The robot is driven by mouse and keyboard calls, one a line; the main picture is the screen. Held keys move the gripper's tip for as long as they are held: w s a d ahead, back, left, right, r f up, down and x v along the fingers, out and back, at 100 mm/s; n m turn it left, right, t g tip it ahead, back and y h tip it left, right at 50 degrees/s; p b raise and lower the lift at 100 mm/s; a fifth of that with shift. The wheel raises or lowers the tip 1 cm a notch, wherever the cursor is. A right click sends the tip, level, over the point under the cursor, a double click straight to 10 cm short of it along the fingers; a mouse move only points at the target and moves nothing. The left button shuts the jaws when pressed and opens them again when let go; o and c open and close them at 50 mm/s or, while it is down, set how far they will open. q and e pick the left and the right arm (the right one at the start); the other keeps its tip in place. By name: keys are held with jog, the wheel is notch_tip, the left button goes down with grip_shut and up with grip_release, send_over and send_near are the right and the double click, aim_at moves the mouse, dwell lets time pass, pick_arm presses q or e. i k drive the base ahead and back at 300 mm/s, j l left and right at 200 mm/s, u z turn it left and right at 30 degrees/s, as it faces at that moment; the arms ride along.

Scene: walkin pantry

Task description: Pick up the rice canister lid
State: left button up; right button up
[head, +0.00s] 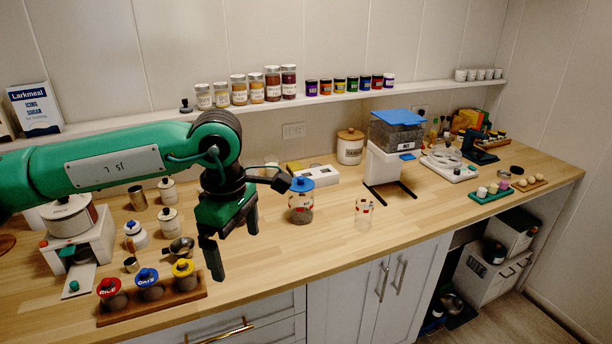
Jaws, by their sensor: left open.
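A wooden rack (155,308) at the front left of the counter holds three small canisters. The front-left one has a red lid (108,287) with lettering that seems to read RICE. Beside it are a blue lid (147,277) and a yellow lid (183,267). All three lids sit on their canisters. My left gripper (234,248) is open and empty, pointing down above the counter to the right of the rack, apart from the lids. My right gripper is not in view.
A blue-lidded glass jar (301,206) and a small clear glass (363,215) stand right of my gripper. A metal pan (180,250) and white jars stand behind the rack. A white appliance (75,235) is at left. The front-middle counter is clear.

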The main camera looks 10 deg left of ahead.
aim_at(300, 184)
jog(key=i, duration=1.55)
